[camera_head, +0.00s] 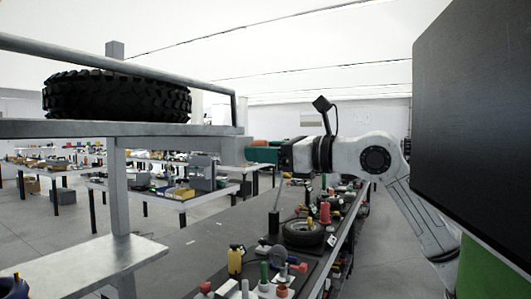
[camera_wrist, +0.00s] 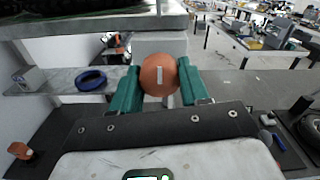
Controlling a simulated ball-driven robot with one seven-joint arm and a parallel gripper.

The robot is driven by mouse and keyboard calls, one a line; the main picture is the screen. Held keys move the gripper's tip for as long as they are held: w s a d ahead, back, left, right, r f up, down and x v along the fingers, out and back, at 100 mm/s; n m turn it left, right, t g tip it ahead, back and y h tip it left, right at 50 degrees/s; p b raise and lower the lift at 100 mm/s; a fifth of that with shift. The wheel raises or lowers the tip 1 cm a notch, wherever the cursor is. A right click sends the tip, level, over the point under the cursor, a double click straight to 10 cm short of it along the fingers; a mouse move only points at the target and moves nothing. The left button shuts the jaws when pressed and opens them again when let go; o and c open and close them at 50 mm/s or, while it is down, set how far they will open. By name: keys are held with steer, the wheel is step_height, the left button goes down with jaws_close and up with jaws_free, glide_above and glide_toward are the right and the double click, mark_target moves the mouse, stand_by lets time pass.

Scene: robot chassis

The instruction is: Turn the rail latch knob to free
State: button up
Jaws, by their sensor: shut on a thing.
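The rail latch knob is a round orange knob (camera_wrist: 159,82) with a short white mark on its face. The mark stands upright in the wrist view. The knob sits on the front of a pale grey block (camera_wrist: 160,43) under the rack's upper shelf. My gripper (camera_wrist: 159,70) has its two teal fingers closed on the knob's left and right sides. In the head view my gripper (camera_head: 256,153) reaches left to the end of the rack, and the knob is mostly hidden there by the fingers.
A black tire (camera_head: 117,96) lies on the rack's upper shelf (camera_head: 110,129), with a metal rail above. A blue ring (camera_wrist: 91,80) lies on the lower shelf. A dark bench (camera_head: 215,235) with tools and bottles runs below my arm. A dark panel (camera_head: 475,130) stands close on the right.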

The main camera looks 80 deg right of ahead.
steer(key=shift+f+m, duration=0.1)
steer(key=shift+m, duration=0.2)
steer(key=m+b, duration=0.1)
steer(key=m, duration=0.2)
steer(key=shift+m, duration=0.4)
steer(key=m, duration=0.4)
steer(key=shift+a+m, duration=0.1)
steer(key=shift+m, duration=0.2)
steer(key=m+p, duration=0.2)
steer(key=m, duration=0.2)
steer(key=shift+m+p, duration=1.45)
steer(key=shift+m, duration=0.75)
steer(key=o, duration=1)
steer(key=shift+s, duration=0.1)
